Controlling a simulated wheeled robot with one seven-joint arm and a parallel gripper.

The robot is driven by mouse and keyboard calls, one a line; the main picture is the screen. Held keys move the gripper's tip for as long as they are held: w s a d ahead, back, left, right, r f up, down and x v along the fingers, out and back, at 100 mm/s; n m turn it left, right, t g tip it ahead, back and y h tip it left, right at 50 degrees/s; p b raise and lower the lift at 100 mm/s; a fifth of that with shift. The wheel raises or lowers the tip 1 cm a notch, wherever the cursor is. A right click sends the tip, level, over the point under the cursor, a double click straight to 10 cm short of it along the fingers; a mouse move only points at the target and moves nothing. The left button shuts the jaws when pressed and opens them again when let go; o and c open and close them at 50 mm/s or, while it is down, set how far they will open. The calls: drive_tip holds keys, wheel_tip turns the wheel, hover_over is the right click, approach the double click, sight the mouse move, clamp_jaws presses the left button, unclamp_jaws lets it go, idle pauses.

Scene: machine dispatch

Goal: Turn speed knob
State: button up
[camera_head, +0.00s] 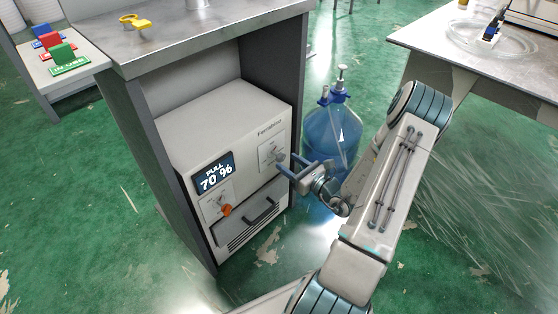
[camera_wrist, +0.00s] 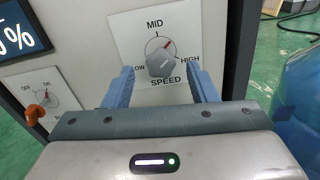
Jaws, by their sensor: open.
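The grey speed knob (camera_wrist: 161,63) sits on a white plate marked LOW, MID, HIGH and SPEED in the wrist view. Its red pointer mark lies between MID and HIGH. In the head view the knob (camera_head: 277,157) is on the upper right of the white machine's front (camera_head: 230,125). My gripper (camera_wrist: 165,82) is open, with its two blue fingers on either side below the knob and nothing between them. In the head view my gripper (camera_head: 291,169) is close to the knob; whether it touches the machine front cannot be told.
A display (camera_head: 215,171) reads PULL 70 %. An orange off/on switch (camera_head: 226,210) and a drawer handle (camera_head: 260,211) are below. The machine stands inside a grey cabinet (camera_head: 133,151). A blue water bottle (camera_head: 330,142) stands close to the right of the cabinet, behind my arm.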

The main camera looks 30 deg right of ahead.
sight(283, 159)
drive_tip(key=b+x, duration=0.1)
drive_tip(key=x, duration=0.4)
drive_tip(key=c, duration=1)
drive_tip(key=shift+o, duration=0.2)
drive_tip(key=shift+r+p, duration=0.15)
drive_tip(key=shift+p, duration=0.5)
drive_tip(key=shift+f+m, duration=0.2)
drive_tip(key=shift+m, duration=0.1)
